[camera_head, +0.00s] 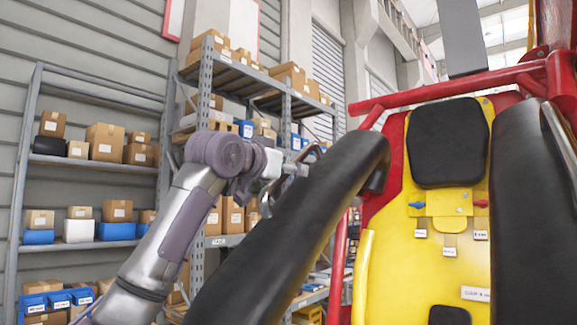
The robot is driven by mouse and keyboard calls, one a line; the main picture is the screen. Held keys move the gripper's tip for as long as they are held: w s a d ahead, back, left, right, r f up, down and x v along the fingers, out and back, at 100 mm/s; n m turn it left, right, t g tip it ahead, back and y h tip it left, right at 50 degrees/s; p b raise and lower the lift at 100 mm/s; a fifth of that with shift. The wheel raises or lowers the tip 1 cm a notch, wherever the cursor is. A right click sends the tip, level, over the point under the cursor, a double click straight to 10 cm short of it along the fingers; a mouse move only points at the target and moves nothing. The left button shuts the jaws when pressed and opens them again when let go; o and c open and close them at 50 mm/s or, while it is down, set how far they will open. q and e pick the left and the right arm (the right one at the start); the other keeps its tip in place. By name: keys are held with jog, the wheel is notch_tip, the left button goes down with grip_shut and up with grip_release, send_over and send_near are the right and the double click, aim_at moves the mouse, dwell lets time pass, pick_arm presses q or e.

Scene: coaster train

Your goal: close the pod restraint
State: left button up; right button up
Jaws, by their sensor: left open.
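The pod seat (402,190) is yellow with a black headrest pad (448,143) and a red tube frame (460,88). A long black padded restraint arm (300,235) slants up from the bottom centre to the seat's left side. Another black padded part (530,200) with a metal bar stands along the seat's right side. My left gripper (300,165) is open beside the upper left side of the slanting restraint arm, near a metal handle bar there. The pad hides part of the fingers, and I cannot tell whether they touch the bar. My right gripper is not in view.
Grey metal shelves (95,160) with cardboard boxes and blue bins stand behind on the left. A second shelf rack (205,85) stands behind my left arm. Small labels and red and blue knobs sit on the seat back.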

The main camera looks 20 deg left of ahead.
pick_arm(q)
jog(key=shift+w, duration=0.1)
jog(key=shift+f, duration=0.1)
jog(key=shift+c, duration=1)
grip_shut()
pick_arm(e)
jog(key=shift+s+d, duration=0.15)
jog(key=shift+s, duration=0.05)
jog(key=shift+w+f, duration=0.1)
